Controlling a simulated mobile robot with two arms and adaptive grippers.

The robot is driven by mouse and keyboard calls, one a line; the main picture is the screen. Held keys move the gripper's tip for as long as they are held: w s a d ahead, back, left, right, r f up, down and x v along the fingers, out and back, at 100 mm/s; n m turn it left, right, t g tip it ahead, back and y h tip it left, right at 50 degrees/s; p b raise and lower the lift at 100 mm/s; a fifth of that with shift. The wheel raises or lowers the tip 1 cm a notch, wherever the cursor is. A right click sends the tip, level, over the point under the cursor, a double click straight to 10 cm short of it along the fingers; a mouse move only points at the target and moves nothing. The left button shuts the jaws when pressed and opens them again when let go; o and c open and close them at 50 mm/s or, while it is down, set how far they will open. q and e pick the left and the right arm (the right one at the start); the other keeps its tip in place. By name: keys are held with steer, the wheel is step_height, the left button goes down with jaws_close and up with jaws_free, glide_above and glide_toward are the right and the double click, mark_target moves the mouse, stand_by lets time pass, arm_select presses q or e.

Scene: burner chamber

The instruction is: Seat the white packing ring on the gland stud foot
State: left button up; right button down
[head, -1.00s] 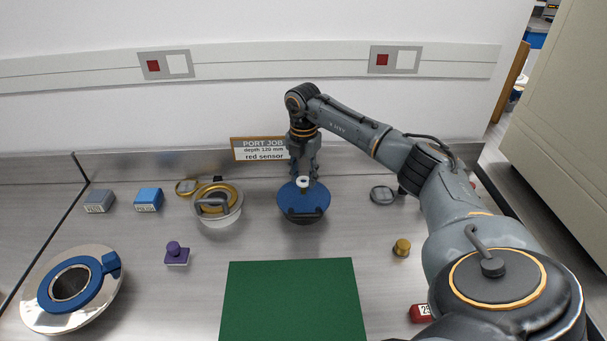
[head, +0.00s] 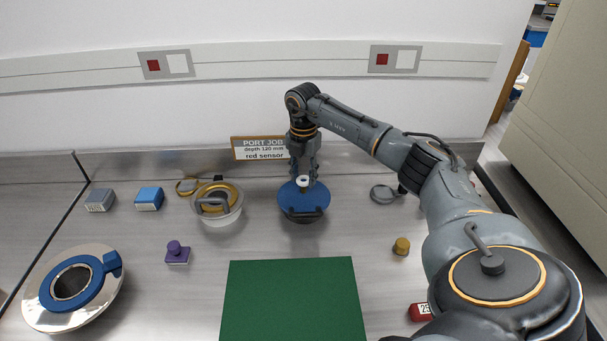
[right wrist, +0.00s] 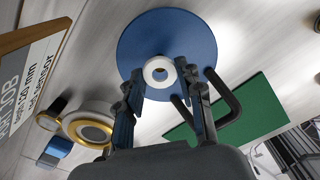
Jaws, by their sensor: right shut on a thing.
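The white packing ring (head: 304,181) is between the fingertips of my right gripper (head: 303,177), over the middle of a round blue plate (head: 318,196). The right wrist view also shows the ring (right wrist: 160,72) from above, with a grey centre inside its hole, and the fingertips (right wrist: 162,86) on either side of it. A small brass-coloured piece, likely the gland stud, shows just under the ring in the head view. I cannot tell whether the ring is around it or how low it sits. The stud foot is hidden. My left gripper is not in view.
A dark handle (head: 304,216) stands on the blue plate's front side. A white pot with a gold ring (head: 232,213) is to its left. A green mat (head: 290,300) lies in front. A purple knob (head: 176,252) and brass piece (head: 401,246) stand apart. A sign (head: 258,149) stands behind.

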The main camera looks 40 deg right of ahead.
mark_target(304, 184)
steer(key=shift+f, duration=0.2)
stand_by(0.4)
steer(key=shift+f+b, duration=0.9)
steer(key=shift+f, duration=0.7)
steer(key=c, duration=0.8)
jaws_free()
steer(key=shift+r, duration=0.1)
